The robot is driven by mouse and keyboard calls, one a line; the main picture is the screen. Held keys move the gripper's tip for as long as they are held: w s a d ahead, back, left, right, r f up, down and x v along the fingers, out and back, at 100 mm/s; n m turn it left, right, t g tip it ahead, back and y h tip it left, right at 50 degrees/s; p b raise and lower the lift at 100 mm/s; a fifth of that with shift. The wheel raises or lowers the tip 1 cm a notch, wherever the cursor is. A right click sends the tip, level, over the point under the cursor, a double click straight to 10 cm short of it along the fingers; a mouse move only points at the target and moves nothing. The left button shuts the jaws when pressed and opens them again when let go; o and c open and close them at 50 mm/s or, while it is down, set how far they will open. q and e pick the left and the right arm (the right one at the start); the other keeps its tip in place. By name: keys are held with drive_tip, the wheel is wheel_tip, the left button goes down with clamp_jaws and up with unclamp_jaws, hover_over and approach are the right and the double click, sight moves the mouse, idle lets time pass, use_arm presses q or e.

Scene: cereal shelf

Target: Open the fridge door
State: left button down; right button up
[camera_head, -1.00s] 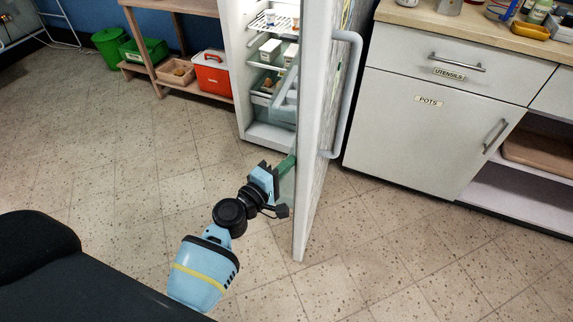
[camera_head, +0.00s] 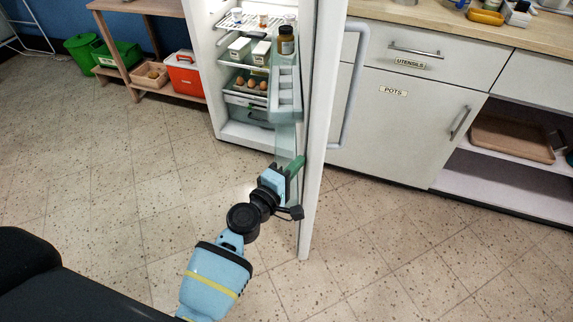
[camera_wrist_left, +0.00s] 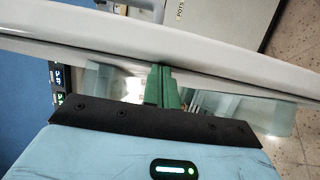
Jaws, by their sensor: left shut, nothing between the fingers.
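The fridge (camera_head: 199,62) stands at the back, its lit inside in view with shelves, eggs and a jar. Its white door (camera_head: 321,110) stands open, swung out toward me, with a long grey handle (camera_head: 353,88) on its right, outer side. My left gripper (camera_head: 295,166) is at the inner side of the door, below the door shelf (camera_head: 286,95). In the left wrist view its green fingers (camera_wrist_left: 162,86) are shut and empty, with their tips at the white door edge (camera_wrist_left: 200,58). The right gripper is not in view.
Right of the door stands a counter cabinet (camera_head: 396,125) with a drawer marked UTENSILS and a door marked POTS. A wooden rack (camera_head: 135,45) with an orange box (camera_head: 185,75) and green bins stands at the left. The tiled floor (camera_head: 130,200) in front is clear.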

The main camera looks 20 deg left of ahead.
use_arm(q)
drive_tip(key=shift+w+d, duration=0.2)
drive_tip(key=shift+d, duration=0.5)
drive_tip(key=shift+w+d, duration=0.15)
drive_tip(key=shift+d, duration=0.5)
